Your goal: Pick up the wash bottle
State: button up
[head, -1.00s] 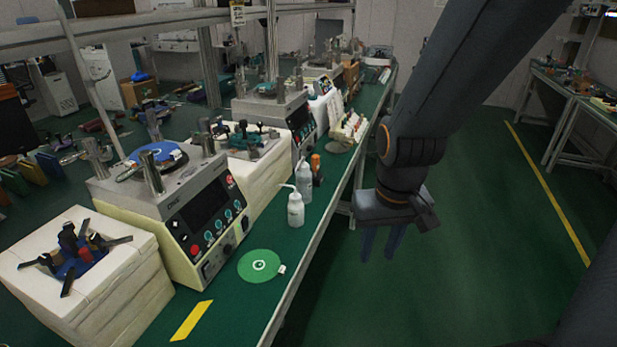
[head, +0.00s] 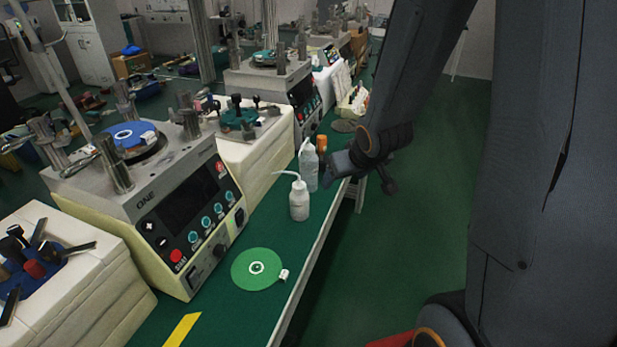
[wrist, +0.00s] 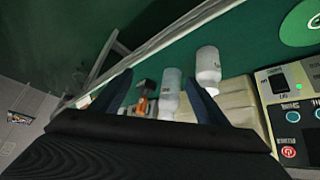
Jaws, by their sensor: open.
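Two pale wash bottles with bent spouts stand upright on the green bench top. The nearer wash bottle (head: 299,202) also shows in the wrist view (wrist: 208,66), past the tip of the right finger. The farther wash bottle (head: 308,172) stands just behind it and shows between the fingers in the wrist view (wrist: 170,88). My gripper (head: 328,168) is open and empty, at the bench edge just right of the farther bottle. The two fingers (wrist: 160,88) point towards the bottles. I cannot tell whether a finger touches either bottle.
An orange-capped bottle (head: 321,146) stands behind the bottles, close to my gripper. A lapping machine (head: 185,200) and cream blocks (head: 262,150) line the bench's left side. A green disc (head: 257,269) lies in front on the bench. The aisle floor (head: 400,250) at right is clear.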

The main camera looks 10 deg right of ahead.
aim_at(315, 178)
jog(key=w+f+n+t+y+b, duration=0.1)
jog(key=w+f+t+y+b, duration=0.1)
jog(key=w+f+b, duration=0.1)
jog(key=w+a+f+n+t+y+b, duration=0.1)
jog(key=w+f+t+y+b, duration=0.1)
jog(key=w+b, duration=0.3)
jog(key=w+a+f+n+t+y+b, duration=0.1)
jog(key=w+f+t+y+b, duration=0.2)
jog(key=w+f+t+b, duration=0.1)
jog(key=shift+w+a, duration=0.15)
jog(key=a+f+n+y+b, duration=0.1)
jog(key=b, duration=0.2)
jog(key=shift+w+t, duration=0.35)
jog(key=shift+t, duration=0.05)
jog(key=shift+r+x, duration=0.15)
jog(key=shift+x, duration=1.8)
jog(key=shift+r+x, duration=0.2)
jog(key=shift+x, duration=1.75)
jog(key=shift+s+a, duration=0.1)
jog(key=shift+a, duration=0.05)
jog(key=shift+c, duration=0.3)
jog(key=c, duration=1.3)
jog(key=shift+r, duration=0.1)
